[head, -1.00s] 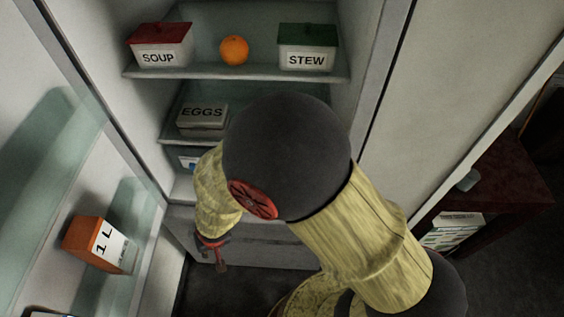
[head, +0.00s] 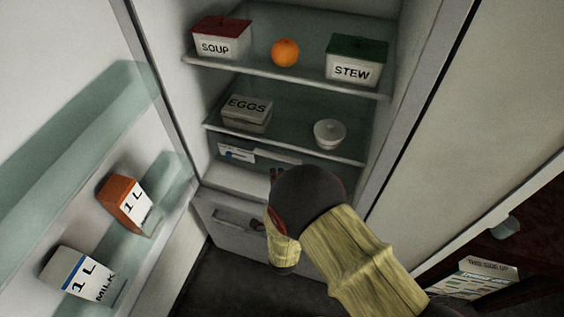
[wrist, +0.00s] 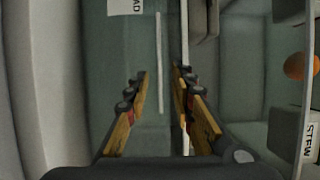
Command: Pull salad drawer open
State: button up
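The salad drawer is under the lower shelf of the open fridge. In the head view a white label with blue (head: 237,153) sits at its front left, and my arm covers much of its right. In the wrist view a label ending in "AD" (wrist: 125,7) is cut off by the top edge, on a teal panel. My gripper (wrist: 160,76) is open, with its two fingers apart. A thin pale bar (wrist: 160,50), perhaps the drawer's handle or rim, shows between the fingers; I cannot tell whether they touch it. In the head view the fingers are mostly hidden behind my arm.
The upper shelf holds a soup box (head: 221,39), an orange (head: 285,52) and a stew box (head: 356,62). An egg box (head: 246,113) and white bowl (head: 330,133) stand below. The open door at left carries two cartons (head: 130,204). A grey lower panel (head: 225,235) has a handle.

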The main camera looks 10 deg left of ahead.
jog(key=b, duration=0.2)
send_over(276, 162)
jog(key=v, duration=0.4)
jog(key=shift+f, duration=0.1)
jog(key=c, duration=0.3)
grip_shut()
jog(key=shift+s, duration=0.1)
